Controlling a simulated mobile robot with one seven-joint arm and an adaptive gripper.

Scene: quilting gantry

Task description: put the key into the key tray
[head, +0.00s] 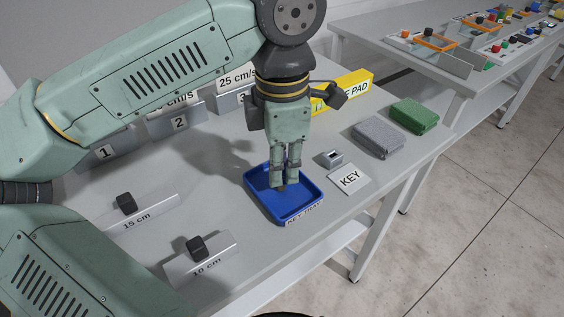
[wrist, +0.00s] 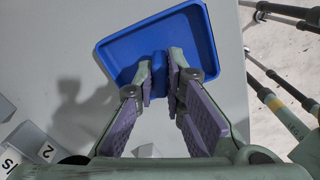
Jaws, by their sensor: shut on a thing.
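The key tray (head: 309,203) is a shallow blue tray with a raised rim and a label on its front edge. It lies on the grey table and also shows in the wrist view (wrist: 205,35). My gripper (head: 283,184) points down over the inside of the tray. In the wrist view, my gripper (wrist: 160,62) has its fingertips close together on a small blue piece, which I take to be the key (wrist: 160,87). The fingers hide most of it. I cannot tell whether it touches the tray floor.
Black-knobbed blocks (head: 198,250) stand at front left.

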